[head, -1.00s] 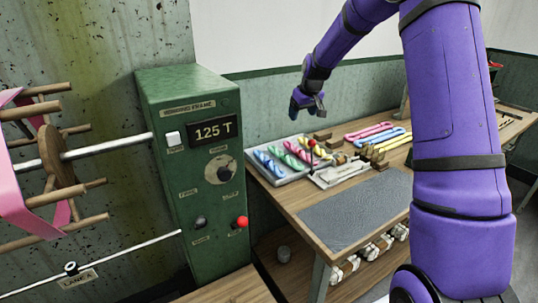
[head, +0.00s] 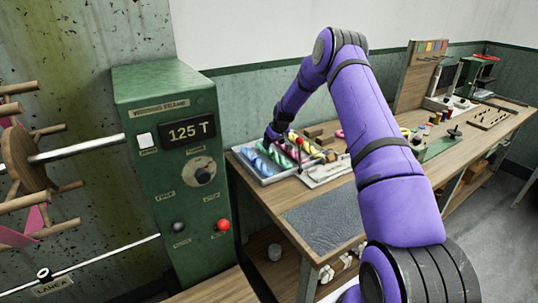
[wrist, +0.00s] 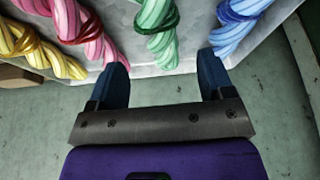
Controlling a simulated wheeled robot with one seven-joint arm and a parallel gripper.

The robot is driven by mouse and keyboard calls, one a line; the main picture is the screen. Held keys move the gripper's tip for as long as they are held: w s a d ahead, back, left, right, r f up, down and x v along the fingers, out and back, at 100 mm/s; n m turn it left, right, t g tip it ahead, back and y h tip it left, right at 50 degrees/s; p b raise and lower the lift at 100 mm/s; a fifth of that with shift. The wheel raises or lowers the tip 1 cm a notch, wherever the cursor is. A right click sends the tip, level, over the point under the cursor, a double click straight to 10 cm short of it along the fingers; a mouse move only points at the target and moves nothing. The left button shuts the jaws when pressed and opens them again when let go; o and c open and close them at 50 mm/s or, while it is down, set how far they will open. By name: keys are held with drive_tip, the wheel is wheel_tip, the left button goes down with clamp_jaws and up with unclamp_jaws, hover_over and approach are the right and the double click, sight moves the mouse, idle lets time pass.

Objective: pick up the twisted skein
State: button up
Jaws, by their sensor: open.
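Several twisted skeins lie side by side in a grey tray (wrist: 193,32). The wrist view shows, from left to right, a yellow skein (wrist: 22,40), a pink skein (wrist: 80,28), a green skein (wrist: 157,28) and a blue skein (wrist: 238,20), each with a tie around it. My gripper (wrist: 163,75) is open and empty, its fingers near the tray's edge. The green skein's near end is roughly in line with the gap. In the head view my gripper (head: 274,134) is low above the tray and partly covers the skeins.
The green winding-frame cabinet (head: 165,175) stands left of the tray. The bench (head: 263,205) carries a dark grey mat (head: 322,217) at the front and an upright wooden board (head: 418,75) farther back. My arm hides part of the bench.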

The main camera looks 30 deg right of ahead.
sight(271, 150)
drive_tip(key=shift+x, duration=3.35)
drive_tip(key=c, duration=1)
